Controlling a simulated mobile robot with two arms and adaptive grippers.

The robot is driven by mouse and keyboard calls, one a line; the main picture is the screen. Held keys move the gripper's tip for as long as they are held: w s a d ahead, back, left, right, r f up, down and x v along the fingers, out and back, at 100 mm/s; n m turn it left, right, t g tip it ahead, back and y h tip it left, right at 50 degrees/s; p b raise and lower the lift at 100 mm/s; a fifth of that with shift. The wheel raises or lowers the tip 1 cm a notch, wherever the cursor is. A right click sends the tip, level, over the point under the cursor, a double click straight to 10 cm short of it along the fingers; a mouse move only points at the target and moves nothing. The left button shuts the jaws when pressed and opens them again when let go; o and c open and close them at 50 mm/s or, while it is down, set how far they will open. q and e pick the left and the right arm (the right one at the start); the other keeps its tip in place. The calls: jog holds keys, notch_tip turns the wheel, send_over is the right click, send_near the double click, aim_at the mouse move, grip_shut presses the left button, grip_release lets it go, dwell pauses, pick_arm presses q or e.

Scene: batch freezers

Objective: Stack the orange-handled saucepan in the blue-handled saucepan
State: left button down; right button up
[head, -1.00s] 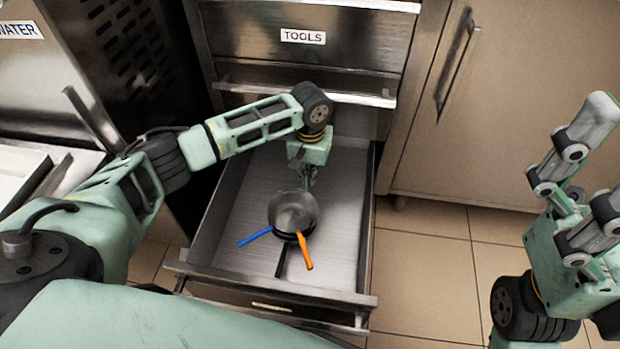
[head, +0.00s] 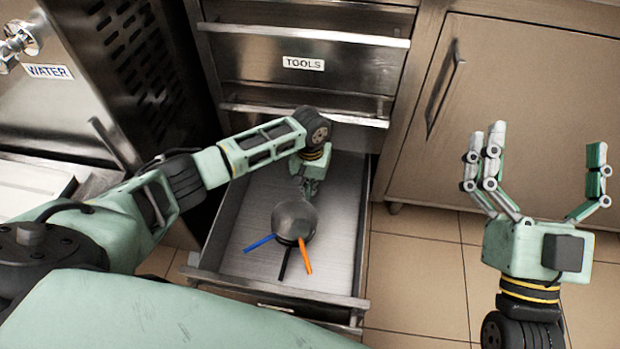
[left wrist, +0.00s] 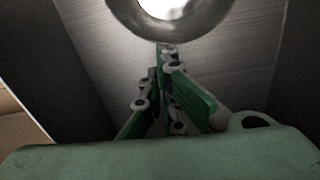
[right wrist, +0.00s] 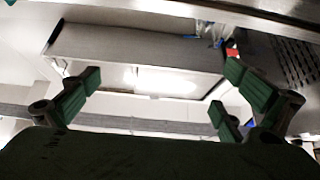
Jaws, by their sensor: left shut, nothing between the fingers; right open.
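The saucepans sit nested in one stack in the open drawer. The orange-handled saucepan (head: 305,258) has its handle pointing down and right. The blue-handled saucepan (head: 259,243) has its handle pointing left, and its body is hidden in the stack. A round metal pan rim also shows at the top of the left wrist view (left wrist: 195,35). My left gripper (head: 309,187) is shut and empty, just behind the stack's far rim; I cannot tell if it touches. My right gripper (head: 545,185) is open and empty, raised to the right of the drawer.
A black handle (head: 284,264) sticks out of the same stack between the other two. The drawer (head: 235,215) has free floor around the stack.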

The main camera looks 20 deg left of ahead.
pick_arm(q)
jog(key=s+p, duration=0.2)
jog(key=p, duration=0.2)
jog(key=shift+f+p, duration=0.15)
jog(key=shift+p, duration=0.15)
pick_arm(e)
notch_tip(320, 180, down, 12)
jog(key=d+g+h, duration=0.1)
jog(key=g+h, duration=0.1)
jog(key=g, duration=0.5)
jog(key=shift+w+m+h, duration=0.3)
jog(key=shift+w, duration=0.15)
jog(key=shift+r, duration=0.15)
pick_arm(q)
notch_tip(320, 180, up, 12)
